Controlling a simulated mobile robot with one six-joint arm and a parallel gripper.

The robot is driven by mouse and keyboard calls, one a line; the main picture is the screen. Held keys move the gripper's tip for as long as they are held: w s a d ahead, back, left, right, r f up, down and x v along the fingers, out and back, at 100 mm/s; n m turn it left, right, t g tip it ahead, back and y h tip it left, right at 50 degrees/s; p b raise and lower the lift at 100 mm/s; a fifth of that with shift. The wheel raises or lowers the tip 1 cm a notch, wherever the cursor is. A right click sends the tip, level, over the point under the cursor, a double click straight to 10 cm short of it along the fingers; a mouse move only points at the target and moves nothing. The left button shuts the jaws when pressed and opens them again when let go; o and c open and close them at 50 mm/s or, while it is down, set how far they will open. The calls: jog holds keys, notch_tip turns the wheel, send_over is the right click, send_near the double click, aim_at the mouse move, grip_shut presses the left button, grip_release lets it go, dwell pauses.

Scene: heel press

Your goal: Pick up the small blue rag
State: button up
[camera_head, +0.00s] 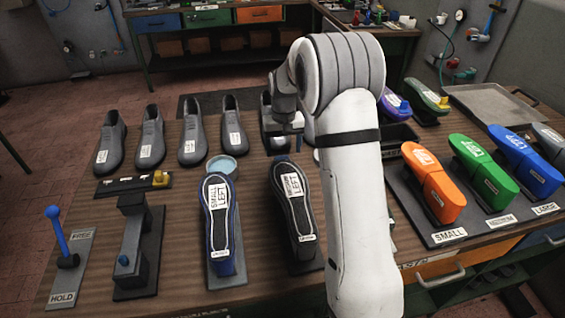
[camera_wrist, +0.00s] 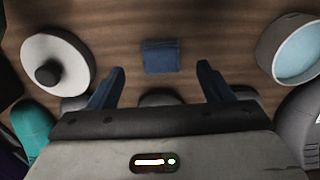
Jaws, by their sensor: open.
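The small blue rag (camera_wrist: 161,56) lies folded and flat on the wooden bench, near the top middle of the wrist view. My gripper (camera_wrist: 160,75) is open, with one dark blue finger to the left of the rag and one to the right in that view. The jaws are empty and nothing touches the rag. How high the fingers are above the bench is hard to tell. In the head view I cannot make out the rag, and my arm hides much of that area.
A round tin with pale blue contents (camera_wrist: 299,50) stands right of the rag; it also shows in the head view (camera_head: 221,167). A white disc with a dark knob (camera_wrist: 57,66) is on the left. Grey shoes (camera_head: 190,139) and labelled lasts (camera_head: 219,225) crowd the bench (camera_head: 80,195).

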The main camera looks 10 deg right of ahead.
aim_at(282, 158)
jog(key=f, duration=0.2)
jog(key=f+p, duration=0.1)
jog(key=f, duration=0.2)
jog(key=shift+w+a+f, duration=0.1)
jog(key=shift+w+f, duration=0.15)
jog(key=shift+f, duration=0.15)
jog(key=shift+c, duration=0.5)
jog(key=c, duration=0.9)
jog(key=shift+r, duration=0.1)
jog(key=shift+c, duration=0.2)
notch_tip(282, 158, up, 10)
jog(key=shift+f+b, duration=0.1)
jog(key=shift+b, duration=0.5)
